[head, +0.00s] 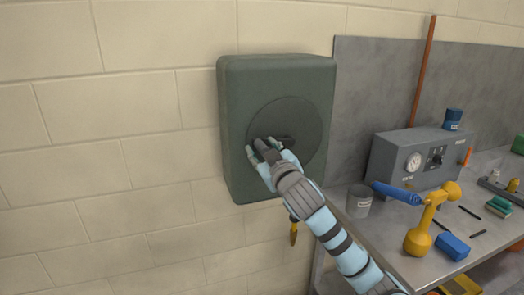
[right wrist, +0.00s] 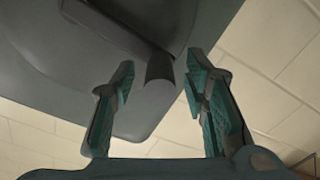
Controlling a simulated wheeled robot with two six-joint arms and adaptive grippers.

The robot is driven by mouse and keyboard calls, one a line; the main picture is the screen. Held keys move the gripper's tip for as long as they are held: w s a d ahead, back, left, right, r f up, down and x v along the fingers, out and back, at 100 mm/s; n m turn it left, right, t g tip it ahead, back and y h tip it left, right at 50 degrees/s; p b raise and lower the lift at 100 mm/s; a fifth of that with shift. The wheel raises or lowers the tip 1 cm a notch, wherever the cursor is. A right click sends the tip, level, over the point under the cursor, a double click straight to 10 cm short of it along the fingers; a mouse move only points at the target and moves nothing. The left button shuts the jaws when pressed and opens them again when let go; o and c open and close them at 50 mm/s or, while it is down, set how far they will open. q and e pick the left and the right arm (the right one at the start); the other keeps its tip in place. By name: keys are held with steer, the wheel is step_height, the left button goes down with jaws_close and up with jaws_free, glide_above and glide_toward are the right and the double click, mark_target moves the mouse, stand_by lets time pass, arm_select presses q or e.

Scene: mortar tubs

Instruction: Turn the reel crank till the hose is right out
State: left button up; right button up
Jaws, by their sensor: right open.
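The reel is a dark green box (head: 232,120) on the brick wall, with a round disc (head: 312,112) on its front. Its dark crank (head: 286,140) shows partly on the disc, with my right gripper (head: 264,150) in front of it. In the right wrist view, the crank's rounded grip (right wrist: 160,68) lies between the fingertips of my open right gripper (right wrist: 158,74), with a gap on both sides. A yellow piece (head: 293,232) hangs below the box, partly behind my right arm; I cannot tell if it is the hose end. No length of hose shows clearly. My left gripper is out of view.
A grey workbench (head: 400,245) stands at the right. On it are a grey control box with a gauge (head: 412,160), a grey cup (head: 359,203), a yellow lamp-like tool (head: 420,238) and a blue block (head: 452,246). The wall left of the reel is clear.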

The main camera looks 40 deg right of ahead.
steer(key=shift+w+d, duration=0.2)
steer(key=shift+w, duration=0.4)
jaws_close()
